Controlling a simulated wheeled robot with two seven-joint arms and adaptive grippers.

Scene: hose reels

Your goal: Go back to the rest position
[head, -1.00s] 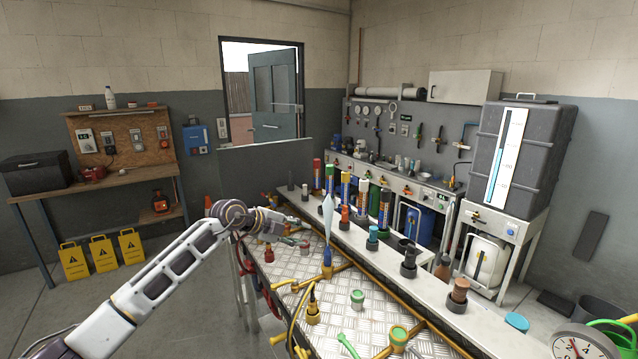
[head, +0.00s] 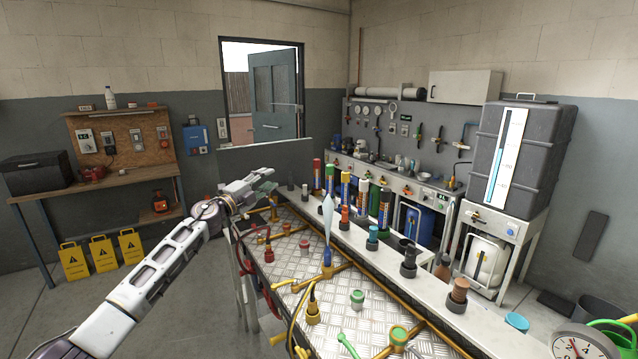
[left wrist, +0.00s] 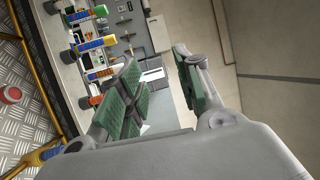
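My left gripper (head: 264,180) is raised above the far left end of the bench in the head view. In the left wrist view the green-padded fingers of the same gripper (left wrist: 158,78) stand apart with nothing between them, so it is open and empty. My right gripper is not in view. The metal bench top (head: 287,268) holds yellow pipes and several coloured fittings. A red-capped fitting (head: 304,246) stands on it, apart from the gripper; a red cap also shows in the left wrist view (left wrist: 10,95).
A raised shelf (head: 427,287) with several coloured, capped cylinders runs along the bench's far side. A grey panel (head: 225,168) stands behind the gripper. A dial gauge (head: 582,346) is at lower right. The floor left of the bench (head: 150,240) is mostly clear.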

